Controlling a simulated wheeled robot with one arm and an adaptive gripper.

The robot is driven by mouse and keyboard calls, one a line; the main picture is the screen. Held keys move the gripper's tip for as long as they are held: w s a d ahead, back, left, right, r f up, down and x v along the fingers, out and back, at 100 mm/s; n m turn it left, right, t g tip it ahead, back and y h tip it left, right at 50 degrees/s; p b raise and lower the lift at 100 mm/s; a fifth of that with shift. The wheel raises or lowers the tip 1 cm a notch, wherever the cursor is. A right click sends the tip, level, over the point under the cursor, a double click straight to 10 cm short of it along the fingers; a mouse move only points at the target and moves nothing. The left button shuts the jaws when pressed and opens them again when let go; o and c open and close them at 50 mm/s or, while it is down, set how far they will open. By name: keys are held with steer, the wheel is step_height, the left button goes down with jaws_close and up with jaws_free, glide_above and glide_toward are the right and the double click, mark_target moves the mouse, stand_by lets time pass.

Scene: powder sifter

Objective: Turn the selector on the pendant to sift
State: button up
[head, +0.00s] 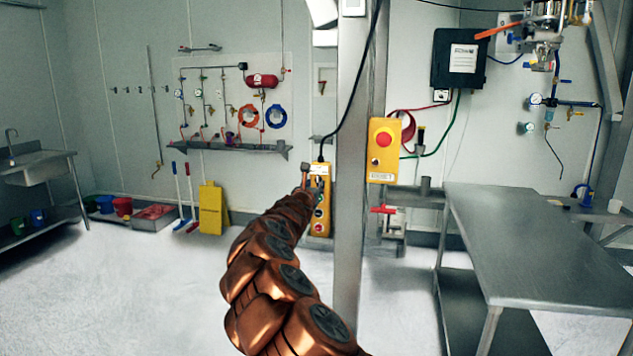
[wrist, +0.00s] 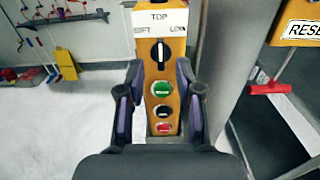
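The yellow pendant (wrist: 174,72) hangs upright in front of my gripper; in the head view, the pendant (head: 322,215) hangs from a black cable beside a grey post, partly hidden by my arm. Its black selector (wrist: 160,54) has a white line standing about vertical, toward the TOP label. The SIFT label (wrist: 142,30) is at upper left and LOW is at upper right. A green button, a black button and a red button sit below the selector. My gripper (wrist: 160,78) is open, its purple-padded fingers on either side of the pendant with nothing clasped. Contact with the pendant cannot be told.
The grey post (head: 349,240) stands just right of the pendant. A yellow emergency-stop box (head: 384,165) is mounted on it. A steel table (head: 540,240) stands at right, and a yellow folded sign (head: 211,208) at left. The floor between is clear.

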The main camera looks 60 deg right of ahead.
mark_target(318, 180)
steer(key=shift+p+x, duration=0.8)
steer(key=shift+x, duration=0.7)
jaws_close()
